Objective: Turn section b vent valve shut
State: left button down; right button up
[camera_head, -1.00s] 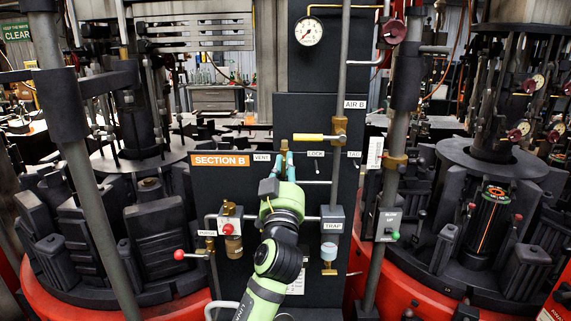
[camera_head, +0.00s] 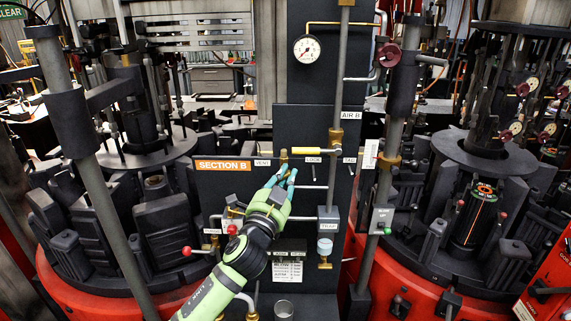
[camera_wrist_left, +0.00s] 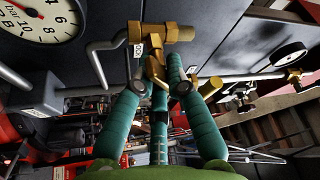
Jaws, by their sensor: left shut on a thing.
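The brass vent valve (camera_head: 284,155) is on the dark Section B panel, just right of the VENT label (camera_head: 262,162). In the left wrist view its brass body (camera_wrist_left: 172,33) is close, with a brass lever (camera_wrist_left: 155,62) reaching down between my fingers. My left gripper (camera_head: 288,178) has teal fingers pointing up and right below the valve. It also shows in the left wrist view (camera_wrist_left: 158,85), with its fingertips closed around the lever. The exact contact is partly hidden by the fingers. My right gripper is in neither view.
A yellow-handled lever (camera_head: 312,150) on the AIR B pipe lies close above my fingers. The trap (camera_head: 327,230) and vertical pipe (camera_head: 335,80) stand to the right. A red-knobbed lever (camera_head: 187,251) is left of my wrist. A pressure gauge (camera_head: 307,48) is above.

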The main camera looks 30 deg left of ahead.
pick_arm(q)
jog(key=m+h+p, duration=0.1)
jog(key=m, duration=0.2)
jog(key=shift+g, duration=0.3)
jog(key=m+g, duration=0.1)
jog(key=m, duration=0.4)
jog(key=shift+a+f+g+h, duration=0.1)
jog(key=shift+f+g+h, duration=0.05)
jog(key=shift+g+h, duration=0.25)
jog(key=shift+m, duration=0.3)
jog(key=c, duration=1.2)
grip_release()
jog(key=shift+c, duration=0.2)
jog(key=shift+s, duration=0.15)
jog(key=s+d, duration=0.2)
jog(key=s, duration=0.9)
jog(key=shift+s+r, duration=0.2)
jog(key=shift+s, duration=0.1)
